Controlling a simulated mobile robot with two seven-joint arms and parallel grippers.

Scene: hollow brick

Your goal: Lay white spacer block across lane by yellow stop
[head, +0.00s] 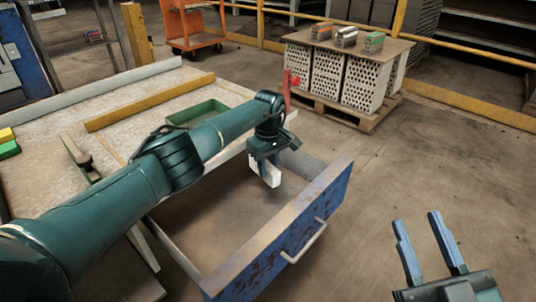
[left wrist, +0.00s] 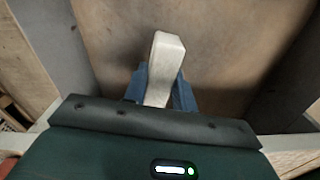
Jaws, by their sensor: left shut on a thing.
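My left gripper (head: 271,176) is shut on a white block (head: 262,172), which hangs pointing down over the open blue-fronted drawer (head: 290,235). In the left wrist view the pale block (left wrist: 165,58) stands between the two blue fingers (left wrist: 160,92), with the brown drawer floor beyond it. I cannot tell how far above the floor it is. A long yellow bar (head: 150,102) lies on the worktop, apart from the block; I cannot tell whether it is the yellow stop. My right gripper (head: 422,238) is open and empty over the floor at the lower right.
A pale rail (head: 90,92) runs along the worktop's far edge. A green tray (head: 197,113) lies beyond my left arm. Yellow and green blocks (head: 8,143) sit at the far left. A pallet of hollow bricks (head: 345,75) stands behind. Floor at right is clear.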

